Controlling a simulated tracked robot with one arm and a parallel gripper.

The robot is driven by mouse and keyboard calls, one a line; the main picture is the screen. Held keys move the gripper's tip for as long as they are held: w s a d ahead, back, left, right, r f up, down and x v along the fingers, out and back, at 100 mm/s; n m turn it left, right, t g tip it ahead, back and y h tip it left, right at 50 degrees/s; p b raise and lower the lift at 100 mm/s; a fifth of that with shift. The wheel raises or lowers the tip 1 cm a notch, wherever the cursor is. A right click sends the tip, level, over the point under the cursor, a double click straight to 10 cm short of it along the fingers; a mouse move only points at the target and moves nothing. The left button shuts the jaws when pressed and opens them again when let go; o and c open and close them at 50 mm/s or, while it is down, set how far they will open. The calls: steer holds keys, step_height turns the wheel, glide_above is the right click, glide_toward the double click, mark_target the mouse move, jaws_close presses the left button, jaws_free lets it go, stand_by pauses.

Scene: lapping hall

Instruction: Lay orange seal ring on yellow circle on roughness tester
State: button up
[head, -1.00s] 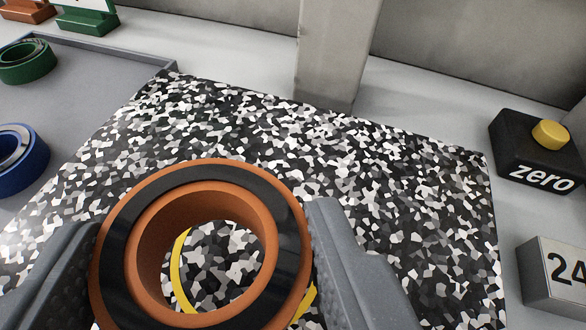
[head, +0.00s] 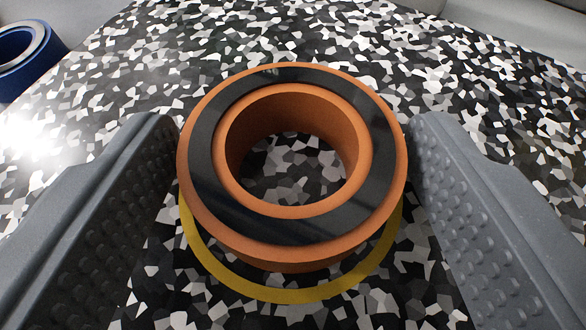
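The orange seal ring (head: 210,221), with a black band on its top face, is in the middle of the head view. It lies flat between the fingers of my gripper (head: 293,150), which touch its left and right sides. The yellow circle (head: 290,295) shows as an arc below the ring's near edge and at its sides; the ring hides its far part. The ring is over the circle, low above or on the speckled top of the roughness tester (head: 480,85). I cannot tell whether the ring touches that top.
A blue ring (head: 28,55) stands at the upper left, apart from my gripper. The speckled top is clear around the ring. A pale surface (head: 560,20) shows beyond it at the upper right.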

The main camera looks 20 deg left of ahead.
steer(key=shift+o, duration=0.6)
steer(key=shift+r, duration=0.1)
steer(key=shift+s+d+r, duration=0.25)
steer(key=shift+s, duration=0.15)
steer(key=p+v, duration=0.1)
steer(key=v, duration=0.9)
steer(key=shift+s+d+r+p, duration=0.1)
steer(key=shift+s+p, duration=0.05)
steer(key=shift+p, duration=0.25)
steer(key=shift+s+d, duration=0.1)
steer(key=shift+s, duration=0.2)
steer(key=shift+r, duration=0.1)
